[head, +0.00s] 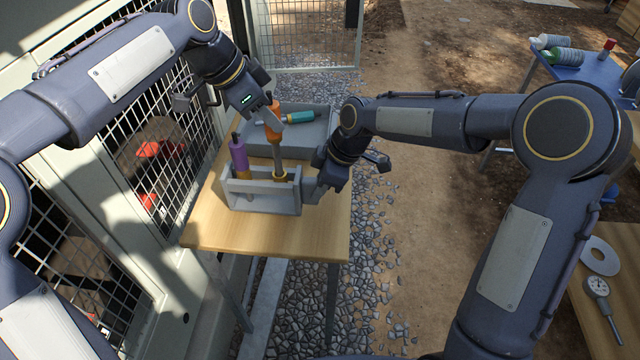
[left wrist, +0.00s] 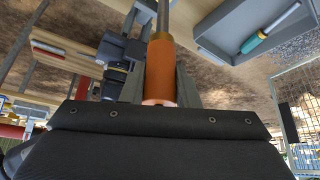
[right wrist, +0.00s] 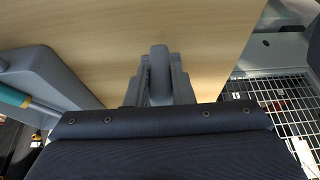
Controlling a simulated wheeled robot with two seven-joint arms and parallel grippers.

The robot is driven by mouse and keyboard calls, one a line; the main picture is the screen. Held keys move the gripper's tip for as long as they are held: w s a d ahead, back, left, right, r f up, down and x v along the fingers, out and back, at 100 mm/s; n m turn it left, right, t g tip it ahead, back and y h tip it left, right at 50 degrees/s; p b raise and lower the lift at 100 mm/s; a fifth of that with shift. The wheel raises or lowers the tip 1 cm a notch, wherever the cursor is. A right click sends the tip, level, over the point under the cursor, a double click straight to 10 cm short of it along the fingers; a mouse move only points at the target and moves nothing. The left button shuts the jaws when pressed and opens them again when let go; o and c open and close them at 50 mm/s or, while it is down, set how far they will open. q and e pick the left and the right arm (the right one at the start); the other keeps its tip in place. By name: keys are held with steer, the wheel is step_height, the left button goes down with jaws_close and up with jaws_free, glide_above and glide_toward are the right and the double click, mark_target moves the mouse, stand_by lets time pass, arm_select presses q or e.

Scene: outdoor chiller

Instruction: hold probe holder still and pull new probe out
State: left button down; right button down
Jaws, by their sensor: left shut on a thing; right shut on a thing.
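The grey probe holder (head: 262,197) stands on the wooden table. A purple-handled probe (head: 239,155) stands in its left part. My left gripper (head: 274,112) is shut on the orange handle (head: 274,131) of another probe above the holder; the handle also shows between the fingers in the left wrist view (left wrist: 160,70). Its metal shaft points down to a yellow collar (head: 280,174) in the holder's right part; whether the tip is inside the collar I cannot tell. My right gripper (head: 314,187) is shut on the holder's right end, seen as a grey tab in the right wrist view (right wrist: 159,75).
A grey tray (head: 318,133) with a teal-handled probe (head: 300,117) lies behind the holder. A mesh-fronted cabinet (head: 150,160) stands close on the left. The table's front part (head: 270,236) is clear. A blue table (head: 590,78) with bottles stands far right.

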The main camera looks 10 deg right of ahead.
steer(key=c, duration=1.2)
jaws_free()
steer(key=shift+o, duration=0.2)
